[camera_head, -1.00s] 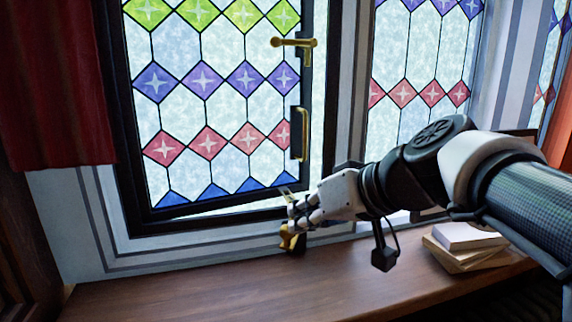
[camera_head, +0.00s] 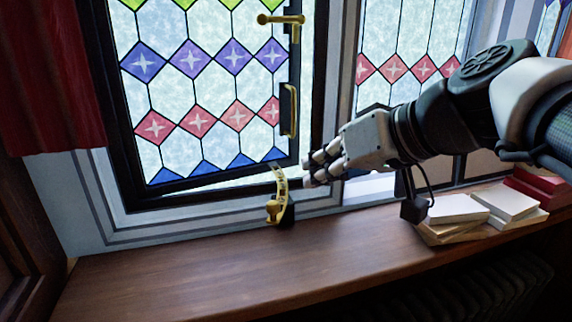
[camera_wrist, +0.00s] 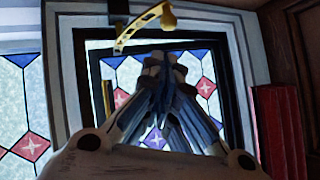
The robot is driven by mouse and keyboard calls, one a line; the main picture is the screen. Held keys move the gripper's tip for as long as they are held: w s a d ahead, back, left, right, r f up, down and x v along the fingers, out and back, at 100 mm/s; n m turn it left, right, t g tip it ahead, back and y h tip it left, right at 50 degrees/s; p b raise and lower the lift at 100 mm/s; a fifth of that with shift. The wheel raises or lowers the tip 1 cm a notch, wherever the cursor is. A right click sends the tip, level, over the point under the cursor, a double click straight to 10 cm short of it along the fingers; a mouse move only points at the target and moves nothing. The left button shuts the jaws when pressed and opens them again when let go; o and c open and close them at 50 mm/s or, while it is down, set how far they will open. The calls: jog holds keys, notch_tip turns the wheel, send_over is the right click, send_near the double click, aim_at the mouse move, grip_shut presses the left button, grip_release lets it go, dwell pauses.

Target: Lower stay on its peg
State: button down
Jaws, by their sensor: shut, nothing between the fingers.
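The brass stay (camera_head: 281,188) is a curved, hole-marked bar at the bottom right corner of the open window sash (camera_head: 225,177). Its upper end is near the sash's lower edge. A rounded brass knob (camera_head: 272,212) is at its lower end, beside a black block (camera_head: 288,216) on the sill. I cannot tell whether a peg sits in one of its holes. In the wrist view the stay (camera_wrist: 143,29) and its knob (camera_wrist: 168,18) show beyond my fingers. My gripper (camera_head: 313,172) is shut and empty, just right of the stay and apart from it.
A brass lever handle (camera_head: 283,20) and a brass pull (camera_head: 289,110) are on the sash. Stacked books (camera_head: 460,212) lie right on the wooden sill (camera_head: 180,270). A red curtain (camera_head: 45,90) hangs left. The sill's left and middle are clear.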

jog(key=shift+v, duration=2.15)
jog(key=shift+d+f, duration=0.1)
jog(key=shift+f, duration=0.05)
jog(key=s+d+f+m+g+h, duration=0.1)
jog(key=s+d+f+m+h, duration=0.1)
jog(key=s+f, duration=0.6)
jog(key=s+d+f+m+g+h, duration=0.1)
jog(key=s+d+f+h, duration=0.3)
jog(key=s+f, duration=0.5)
notch_tip(320, 180, down, 7)
jog(key=shift+f+m+g+h, duration=0.1)
jog(key=shift+m+g+h, duration=0.35)
jog(key=shift+h, duration=0.25)
